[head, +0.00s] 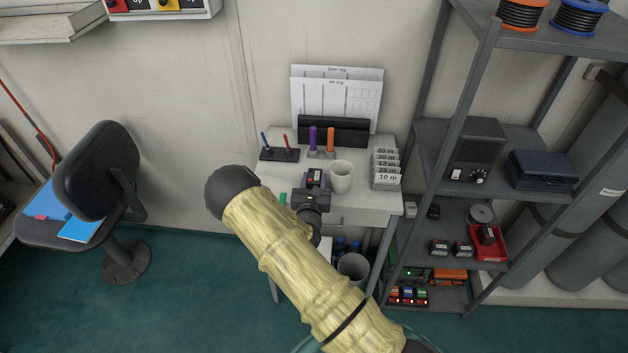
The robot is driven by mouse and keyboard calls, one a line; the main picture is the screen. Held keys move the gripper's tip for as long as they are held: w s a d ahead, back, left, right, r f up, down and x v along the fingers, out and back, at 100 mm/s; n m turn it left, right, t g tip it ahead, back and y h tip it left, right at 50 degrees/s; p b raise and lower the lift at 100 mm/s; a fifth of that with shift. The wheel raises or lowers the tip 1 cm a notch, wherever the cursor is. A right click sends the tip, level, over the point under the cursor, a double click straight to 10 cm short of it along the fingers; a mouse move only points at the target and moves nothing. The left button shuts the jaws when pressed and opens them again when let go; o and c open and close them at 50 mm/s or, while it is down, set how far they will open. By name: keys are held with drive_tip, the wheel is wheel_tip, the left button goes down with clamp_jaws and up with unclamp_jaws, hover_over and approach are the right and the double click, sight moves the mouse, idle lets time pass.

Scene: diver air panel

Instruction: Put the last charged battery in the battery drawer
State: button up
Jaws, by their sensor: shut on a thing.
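My gripper (314,190) is shut on a small dark battery (315,177) with a red and white label. It holds the battery over the front part of the small white desk (375,200), just left of the white mug. The battery's lower part is hidden by the jaws. A drawer front (350,219) shows under the desktop, partly hidden by my arm; it looks shut. I cannot tell whether it is the battery drawer. Similar dark batteries (439,248) sit on the shelf at the right, one (486,234) in or on a red tray (497,253).
A white mug (341,176), card holder (386,170), pen stand (280,154) and log sheets (338,95) crowd the desk. A metal shelf rack (431,160) stands close on the right, with a lit charger (408,296) low down. A chair (97,175) is at left; floor between is clear.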

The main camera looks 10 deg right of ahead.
drive_tip(key=shift+f, duration=0.1)
drive_tip(key=o, duration=1.2)
drive_tip(key=shift+o, duration=0.2)
drive_tip(key=shift+r, duration=0.2)
drive_tip(key=shift+s+a+f, duration=0.1)
drive_tip(key=shift+s, duration=0.2)
drive_tip(key=b+v, duration=0.2)
drive_tip(key=v, duration=0.9)
drive_tip(key=shift+s, duration=0.2)
